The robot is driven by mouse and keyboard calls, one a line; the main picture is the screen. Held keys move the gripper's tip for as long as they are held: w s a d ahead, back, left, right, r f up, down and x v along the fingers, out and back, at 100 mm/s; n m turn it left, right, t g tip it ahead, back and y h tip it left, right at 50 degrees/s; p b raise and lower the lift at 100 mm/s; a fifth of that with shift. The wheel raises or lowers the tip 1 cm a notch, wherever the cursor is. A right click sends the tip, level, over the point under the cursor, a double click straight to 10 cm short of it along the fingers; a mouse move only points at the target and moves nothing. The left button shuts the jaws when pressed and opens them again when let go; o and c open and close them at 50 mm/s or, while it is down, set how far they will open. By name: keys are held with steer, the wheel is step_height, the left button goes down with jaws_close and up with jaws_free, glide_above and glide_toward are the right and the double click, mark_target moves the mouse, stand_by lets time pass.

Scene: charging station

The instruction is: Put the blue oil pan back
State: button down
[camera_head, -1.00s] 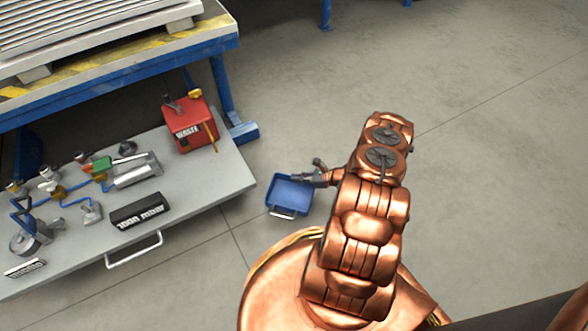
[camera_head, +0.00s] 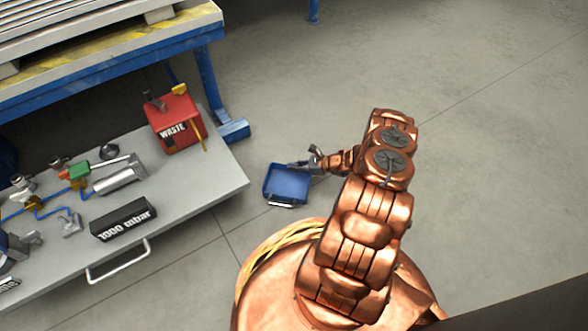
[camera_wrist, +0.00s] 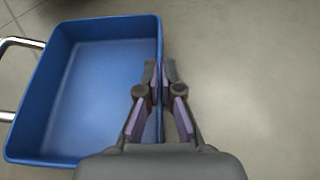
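The blue oil pan (camera_head: 287,184) is an empty, shallow rectangular tray with a metal handle on its near side. It is right of the grey drawer or shelf; I cannot tell whether it touches the floor. In the wrist view the pan (camera_wrist: 95,80) fills the left half, with its handle at the left edge. My gripper (camera_head: 306,163) is at the pan's right wall. In the wrist view my gripper (camera_wrist: 160,72) has one finger inside and one outside that wall, closed on the rim.
A grey pull-out shelf (camera_head: 190,195) with a handle carries a red waste can (camera_head: 175,125), a black "1000 mbar" block (camera_head: 124,219) and blue-tubed fittings. A blue-framed table (camera_head: 110,65) stands behind it, its leg (camera_head: 208,90) near the pan. Floor right of my arm is clear.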

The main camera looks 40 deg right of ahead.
stand_by(0.3)
steer(key=c, duration=1.3)
jaws_free()
